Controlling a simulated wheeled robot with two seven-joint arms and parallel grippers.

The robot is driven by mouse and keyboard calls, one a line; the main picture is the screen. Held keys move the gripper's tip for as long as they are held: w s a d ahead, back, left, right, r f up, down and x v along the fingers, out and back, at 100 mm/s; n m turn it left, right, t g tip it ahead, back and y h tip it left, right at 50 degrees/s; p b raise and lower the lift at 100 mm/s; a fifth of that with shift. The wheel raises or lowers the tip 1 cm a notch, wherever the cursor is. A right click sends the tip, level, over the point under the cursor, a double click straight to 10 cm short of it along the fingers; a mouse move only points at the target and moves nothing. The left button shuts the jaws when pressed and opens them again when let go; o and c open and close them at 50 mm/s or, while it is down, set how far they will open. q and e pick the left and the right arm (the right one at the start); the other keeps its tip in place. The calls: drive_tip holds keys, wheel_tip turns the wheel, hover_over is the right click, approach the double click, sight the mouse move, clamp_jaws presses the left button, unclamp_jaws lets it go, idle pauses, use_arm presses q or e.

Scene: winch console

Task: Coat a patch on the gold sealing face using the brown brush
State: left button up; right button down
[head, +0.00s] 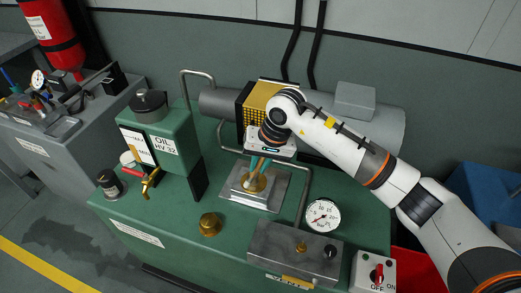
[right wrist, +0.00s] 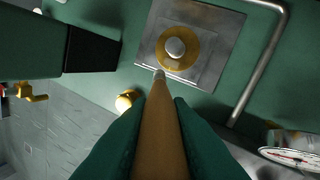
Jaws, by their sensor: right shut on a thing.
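The gold sealing face (head: 262,184) is a ring on a square grey metal plate on the green console. In the right wrist view the gold ring (right wrist: 179,65) surrounds a silver knob. My right gripper (head: 257,166) is above the plate, pointing down, and partly hides the ring in the head view. Its green fingers (right wrist: 160,104) are shut on the brown brush (right wrist: 160,142). The brush's far end appears over the plate's near edge in the wrist view, beside the ring; I cannot tell whether it touches anything. My left gripper is not in view.
The green oil tank (head: 172,140) with a brass tap stands left of the plate. A bent metal pipe (head: 305,190) and a pressure gauge (head: 322,216) are to the right. A brass knob (head: 210,224) and a grey control box (head: 293,252) are in front.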

drive_tip(key=shift+v, duration=0.95)
drive_tip(key=shift+a+r+p, duration=0.15)
drive_tip(key=shift+r+p, duration=0.4)
drive_tip(key=shift+r, duration=0.5)
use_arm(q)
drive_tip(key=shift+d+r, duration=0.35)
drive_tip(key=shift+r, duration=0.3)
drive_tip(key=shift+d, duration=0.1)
